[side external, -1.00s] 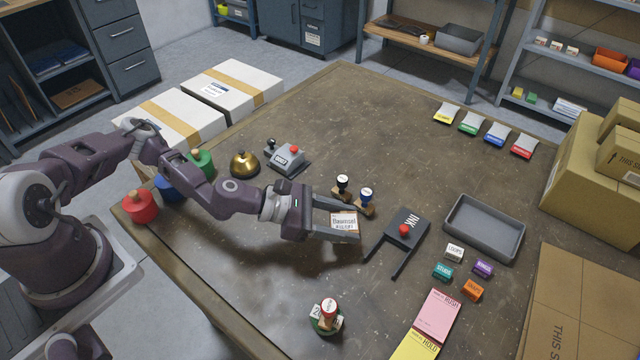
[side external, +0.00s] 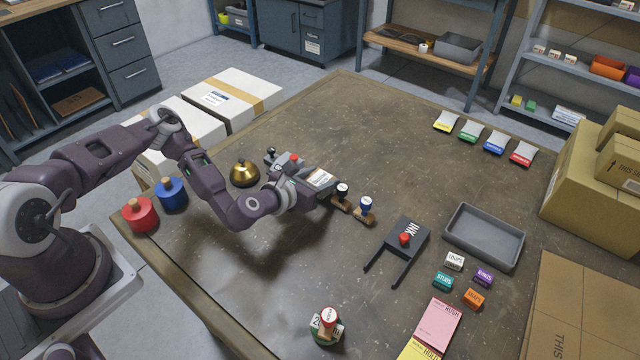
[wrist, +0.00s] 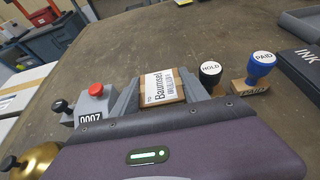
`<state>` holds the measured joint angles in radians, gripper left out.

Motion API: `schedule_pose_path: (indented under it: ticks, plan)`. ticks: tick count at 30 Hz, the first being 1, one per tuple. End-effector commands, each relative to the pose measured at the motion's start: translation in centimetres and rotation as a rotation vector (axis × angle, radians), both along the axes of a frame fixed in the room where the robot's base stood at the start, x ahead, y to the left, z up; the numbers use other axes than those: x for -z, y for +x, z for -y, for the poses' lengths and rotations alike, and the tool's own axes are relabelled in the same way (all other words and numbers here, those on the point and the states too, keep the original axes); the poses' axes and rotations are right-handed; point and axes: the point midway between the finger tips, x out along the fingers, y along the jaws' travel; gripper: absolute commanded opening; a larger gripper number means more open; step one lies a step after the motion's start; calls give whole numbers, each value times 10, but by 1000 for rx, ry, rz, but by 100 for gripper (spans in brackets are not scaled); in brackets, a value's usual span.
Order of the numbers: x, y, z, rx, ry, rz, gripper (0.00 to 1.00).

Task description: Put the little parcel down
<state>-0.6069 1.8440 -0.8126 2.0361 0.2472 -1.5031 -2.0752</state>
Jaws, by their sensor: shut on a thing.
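The little parcel (side external: 319,178) is a small brown box with a white label. It also shows in the wrist view (wrist: 160,87), where the label reads "Baumsel". My gripper (side external: 318,186) is shut on it, with a grey finger on each side of the parcel. My gripper and the parcel are over the table, just left of the HOLD stamp (side external: 342,192) and close to the grey numbering machine (wrist: 95,104). I cannot tell how high the parcel is above the table.
The PAID stamp (side external: 365,207) stands beside the HOLD stamp. A brass bell (side external: 244,173) is left of my gripper. The ink pad (side external: 405,240) and an empty grey tray (side external: 484,237) lie to the right. The far middle of the table (side external: 370,125) is clear.

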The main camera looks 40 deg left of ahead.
Motion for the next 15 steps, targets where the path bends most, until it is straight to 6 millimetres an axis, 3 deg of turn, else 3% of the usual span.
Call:
schedule_pose_path:
  ticks: [3, 8, 9, 12, 15]
  plan:
    - [14, 0, 1, 1, 1, 1, 10]
    - [15, 0, 1, 2, -1, 1, 10]
    - [15, 0, 1, 2, 0, 1, 54]
    - [15, 0, 1, 2, 0, 0, 74]
    - [15, 0, 1, 2, 0, 0, 74]
